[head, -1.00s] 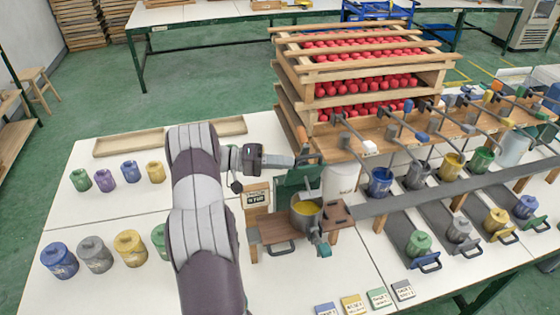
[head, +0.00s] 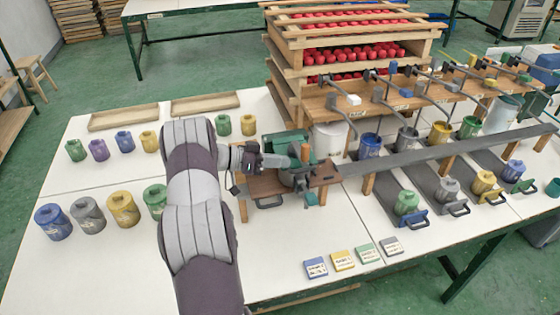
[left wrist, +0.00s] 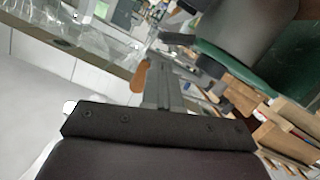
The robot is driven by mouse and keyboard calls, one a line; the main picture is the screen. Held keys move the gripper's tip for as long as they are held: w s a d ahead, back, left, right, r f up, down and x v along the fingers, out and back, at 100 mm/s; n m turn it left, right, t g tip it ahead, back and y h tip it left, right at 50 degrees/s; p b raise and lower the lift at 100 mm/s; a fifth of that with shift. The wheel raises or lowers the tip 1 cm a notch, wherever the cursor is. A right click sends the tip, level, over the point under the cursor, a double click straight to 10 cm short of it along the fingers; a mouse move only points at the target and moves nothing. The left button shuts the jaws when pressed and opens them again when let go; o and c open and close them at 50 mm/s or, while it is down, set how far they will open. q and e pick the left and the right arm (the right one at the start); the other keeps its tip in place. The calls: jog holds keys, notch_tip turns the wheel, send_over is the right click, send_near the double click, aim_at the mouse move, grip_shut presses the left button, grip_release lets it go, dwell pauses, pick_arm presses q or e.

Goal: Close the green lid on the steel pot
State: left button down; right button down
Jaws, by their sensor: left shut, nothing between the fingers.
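The green lid (head: 285,141) shows behind and above my left gripper (head: 296,163) in the head view. It appears raised at the back of the pot, but its exact tilt is hard to tell. The steel pot (head: 290,180) sits on a small brown wooden stand (head: 262,186), mostly hidden by my gripper, and its mouth cannot be seen. My left gripper is shut and empty, just above the pot and close to the lid. Whether it touches the lid is unclear. In the left wrist view, a green surface (left wrist: 235,68) lies just beyond the fingers. My right gripper is out of view.
A wooden rack (head: 300,55) with red balls stands behind. A white cylinder (head: 330,138) is close behind the stand. Paint pots (head: 122,208) stand on the left, and grey lanes with more pots run along the right.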

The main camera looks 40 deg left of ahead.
pick_arm(q)
jog(key=shift+s+d+f+b, duration=0.1)
jog(key=shift+f+b, duration=0.15)
jog(key=shift+f, duration=0.35)
jog(key=shift+s+d+f+b, duration=0.1)
jog(key=shift+f+b, duration=0.1)
jog(key=shift+f, duration=0.35)
